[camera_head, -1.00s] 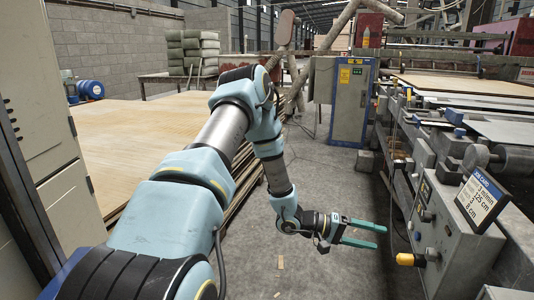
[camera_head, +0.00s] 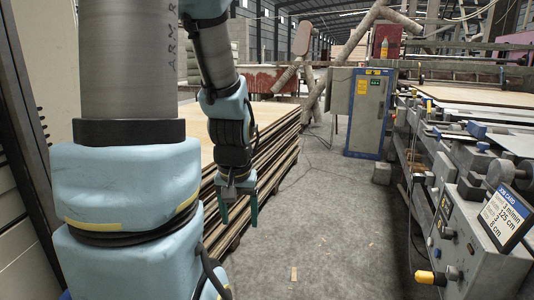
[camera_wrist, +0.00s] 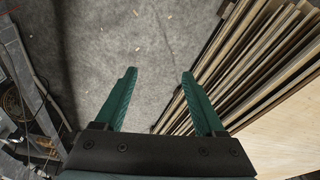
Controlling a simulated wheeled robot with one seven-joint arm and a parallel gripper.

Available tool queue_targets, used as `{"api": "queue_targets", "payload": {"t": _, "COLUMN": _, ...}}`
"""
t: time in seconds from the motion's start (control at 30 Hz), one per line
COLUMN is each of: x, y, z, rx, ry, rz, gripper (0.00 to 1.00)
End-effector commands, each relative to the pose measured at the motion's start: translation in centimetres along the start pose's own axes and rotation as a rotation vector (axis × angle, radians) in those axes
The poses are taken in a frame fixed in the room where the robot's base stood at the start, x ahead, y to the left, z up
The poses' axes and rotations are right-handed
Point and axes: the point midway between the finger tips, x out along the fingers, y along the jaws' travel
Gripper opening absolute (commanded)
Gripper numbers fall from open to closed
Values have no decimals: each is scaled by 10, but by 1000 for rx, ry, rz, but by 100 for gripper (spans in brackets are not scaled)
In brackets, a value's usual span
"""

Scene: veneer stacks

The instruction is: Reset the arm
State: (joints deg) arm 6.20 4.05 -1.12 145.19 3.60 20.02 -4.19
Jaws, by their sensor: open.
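My arm rises on the left of the head view and bends down to my gripper (camera_head: 239,208). The gripper points downward in front of the edge of the veneer stack, with its two green fingers apart and nothing between them. In the wrist view the gripper (camera_wrist: 160,95) is also open and empty, over bare grey floor. The veneer stack (camera_wrist: 255,75) shows at the right of that view, beside the right finger; I cannot tell the exact gap.
A long machine (camera_head: 430,165) with a control box and a sign (camera_head: 505,215) lines the right side. A blue-grey cabinet (camera_head: 368,115) stands further back. The concrete floor (camera_head: 325,210) between stack and machine is mostly clear, with a few small scraps.

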Motion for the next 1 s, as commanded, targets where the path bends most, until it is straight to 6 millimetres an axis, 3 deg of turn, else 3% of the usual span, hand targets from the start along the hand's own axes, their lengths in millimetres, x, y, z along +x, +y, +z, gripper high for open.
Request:
{"api": "queue_targets", "payload": {"t": 0.07, "x": -12, "y": -2, "z": 22, "rx": -16, "ry": -43, "rz": 18, "gripper": 72}}
{"api": "queue_targets", "payload": {"t": 0.1, "x": -24, "y": -1, "z": 23, "rx": -15, "ry": -53, "rz": 22, "gripper": 72}}
{"api": "queue_targets", "payload": {"t": 0.37, "x": -75, "y": -2, "z": 11, "rx": -14, "ry": -51, "rz": 19, "gripper": 72}}
{"api": "queue_targets", "payload": {"t": 0.7, "x": -160, "y": -4, "z": -6, "rx": -13, "ry": -50, "rz": 19, "gripper": 72}}
{"api": "queue_targets", "payload": {"t": 0.83, "x": -175, "y": -4, "z": -9, "rx": -13, "ry": -50, "rz": 19, "gripper": 72}}
{"api": "queue_targets", "payload": {"t": 1.0, "x": -178, "y": -4, "z": -9, "rx": -13, "ry": -50, "rz": 19, "gripper": 72}}
